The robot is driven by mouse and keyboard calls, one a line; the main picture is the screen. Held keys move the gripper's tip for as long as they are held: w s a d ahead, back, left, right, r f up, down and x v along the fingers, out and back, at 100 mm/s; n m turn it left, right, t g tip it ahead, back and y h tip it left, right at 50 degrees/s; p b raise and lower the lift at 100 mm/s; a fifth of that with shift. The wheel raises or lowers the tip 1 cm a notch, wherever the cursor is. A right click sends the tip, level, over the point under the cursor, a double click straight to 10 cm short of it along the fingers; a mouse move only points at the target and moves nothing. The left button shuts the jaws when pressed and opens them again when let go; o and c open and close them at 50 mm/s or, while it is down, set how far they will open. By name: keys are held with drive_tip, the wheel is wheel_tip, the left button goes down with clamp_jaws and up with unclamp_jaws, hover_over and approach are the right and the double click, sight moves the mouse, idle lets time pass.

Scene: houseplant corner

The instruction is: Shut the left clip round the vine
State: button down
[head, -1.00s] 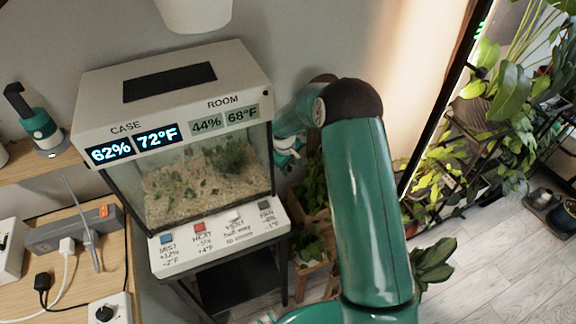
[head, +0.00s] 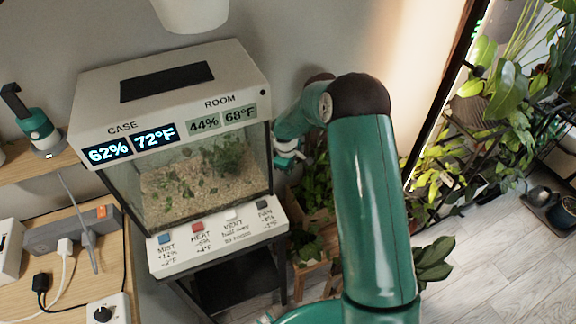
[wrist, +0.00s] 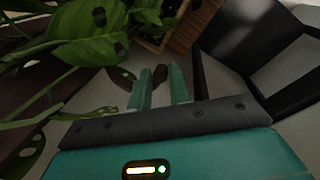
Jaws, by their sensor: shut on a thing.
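In the wrist view, my gripper's (wrist: 161,88) two teal fingers stand close together with a narrow gap. A small brown thing (wrist: 160,73) shows between them. It is probably the left clip, but it is too dark and small to be sure. A vine with large, holed green leaves (wrist: 92,50) is at the upper left, and a thin green stem (wrist: 35,122) runs in from the left towards the fingers. Whether the clip is round the stem cannot be seen. In the head view my arm reaches down beside the case's right side, and the fingertips and clip cannot be made out.
The glass case (head: 190,185) stands left of my arm, close to its wrist. Potted plants (head: 315,185) on a wooden stand are behind the arm. In the wrist view, a dark frame (wrist: 225,80) and a wooden crate (wrist: 185,28) are beyond the fingers.

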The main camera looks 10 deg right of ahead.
drive_tip(key=s+d+n+y, duration=0.2)
drive_tip(key=d+n, duration=0.5)
drive_tip(key=n, duration=0.8)
drive_tip(key=shift+s+y, duration=0.4)
drive_tip(key=shift+s, duration=0.4)
drive_tip(key=shift+d, duration=0.1)
drive_tip(key=c, duration=1.3)
unclamp_jaws()
drive_tip(key=shift+s, duration=0.1)
drive_tip(key=shift+d, duration=0.15)
drive_tip(key=shift+r, duration=0.1)
wheel_tip(320, 180, up, 13)
drive_tip(key=s+d, duration=0.1)
drive_tip(key=s, duration=0.1)
drive_tip(key=shift+d+r, duration=0.2)
drive_tip(key=shift+d, duration=0.05)
drive_tip(key=shift+c, duration=0.4)
